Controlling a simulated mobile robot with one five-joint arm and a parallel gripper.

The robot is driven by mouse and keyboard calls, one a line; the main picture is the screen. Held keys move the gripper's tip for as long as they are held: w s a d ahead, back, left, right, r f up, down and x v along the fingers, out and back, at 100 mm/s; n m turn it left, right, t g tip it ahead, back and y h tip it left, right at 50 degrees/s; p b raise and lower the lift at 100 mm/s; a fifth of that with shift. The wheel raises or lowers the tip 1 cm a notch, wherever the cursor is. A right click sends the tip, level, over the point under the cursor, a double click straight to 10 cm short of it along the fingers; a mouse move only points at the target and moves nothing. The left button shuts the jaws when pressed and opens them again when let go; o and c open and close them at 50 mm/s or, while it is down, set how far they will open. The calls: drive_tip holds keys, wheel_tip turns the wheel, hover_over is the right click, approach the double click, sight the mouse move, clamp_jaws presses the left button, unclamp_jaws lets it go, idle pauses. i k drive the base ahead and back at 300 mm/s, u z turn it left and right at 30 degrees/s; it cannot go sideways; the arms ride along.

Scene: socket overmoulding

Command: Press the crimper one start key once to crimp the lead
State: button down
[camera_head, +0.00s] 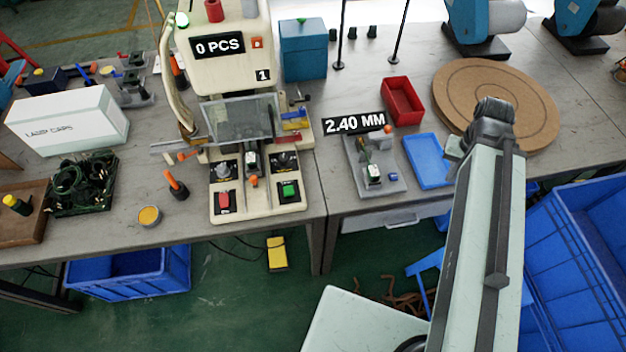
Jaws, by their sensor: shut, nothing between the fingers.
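Crimper one (232,75) is a cream machine at the back of the left table, with a "0 PCS" display and a "1" label. Its front base holds a green key (289,190) on the right and a red key (223,202) on the left. A clear guard (238,118) covers its working area. A small black-and-white part with an orange piece below sits at its middle; I cannot tell a lead there. My gripper (454,147) is shut and empty, partly hidden by my arm, over the right table near the blue tray. It is well right of the crimper, apart from both keys.
A gauge stand (361,180) reading "2.40 MM", a red bin (402,101) and a blue tray (426,160) lie between the crimper and my arm. A round wooden board (530,85) is behind my wrist.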

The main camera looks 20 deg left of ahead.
sight(288, 190)
drive_tip(key=z, duration=0.05)
drive_tip(key=k, duration=1.5)
drive_tip(key=u, duration=1.9)
drive_tip(key=i, duration=1)
drive_tip(key=z, duration=0.05)
